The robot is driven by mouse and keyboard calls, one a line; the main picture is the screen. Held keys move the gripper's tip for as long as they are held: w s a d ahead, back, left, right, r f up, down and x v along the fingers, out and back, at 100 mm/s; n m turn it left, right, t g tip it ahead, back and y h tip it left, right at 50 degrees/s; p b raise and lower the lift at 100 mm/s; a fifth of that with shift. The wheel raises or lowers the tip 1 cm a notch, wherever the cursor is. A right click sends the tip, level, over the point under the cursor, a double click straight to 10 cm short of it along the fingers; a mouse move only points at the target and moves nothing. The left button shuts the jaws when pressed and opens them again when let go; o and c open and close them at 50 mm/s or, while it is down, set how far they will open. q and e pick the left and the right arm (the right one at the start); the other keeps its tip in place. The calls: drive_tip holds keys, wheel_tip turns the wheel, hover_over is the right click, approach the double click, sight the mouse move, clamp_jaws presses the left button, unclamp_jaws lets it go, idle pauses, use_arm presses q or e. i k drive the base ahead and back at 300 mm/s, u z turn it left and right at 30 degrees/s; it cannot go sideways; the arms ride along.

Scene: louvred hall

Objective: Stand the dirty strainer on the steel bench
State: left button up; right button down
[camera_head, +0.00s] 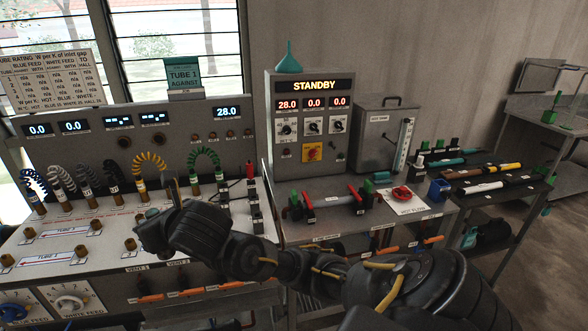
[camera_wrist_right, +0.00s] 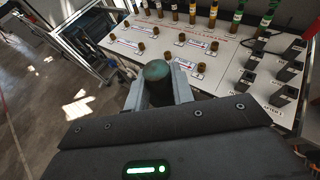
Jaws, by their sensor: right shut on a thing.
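My right gripper (camera_wrist_right: 158,88) is shut on a short, dark cylindrical piece with a dull green round top (camera_wrist_right: 157,70), which looks like the dirty strainer. In the head view my right gripper (camera_head: 160,208) reaches across to the left, over the white front panel of the apparatus. A steel bench (camera_head: 560,118) with a shelf stands at the far right against the wall. My left gripper is not in view.
The white panel (camera_head: 90,232) carries several brass fittings and coloured coiled hoses close to my gripper. A control box (camera_head: 312,120) with a green funnel and a grey tank (camera_head: 380,135) stand on the middle bench. A dark rack (camera_head: 480,175) holds several tubes at the right.

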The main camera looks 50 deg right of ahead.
sight(322, 192)
drive_tip(key=z, duration=0.5)
drive_tip(key=i, duration=0.9)
drive_tip(key=z, duration=0.8)
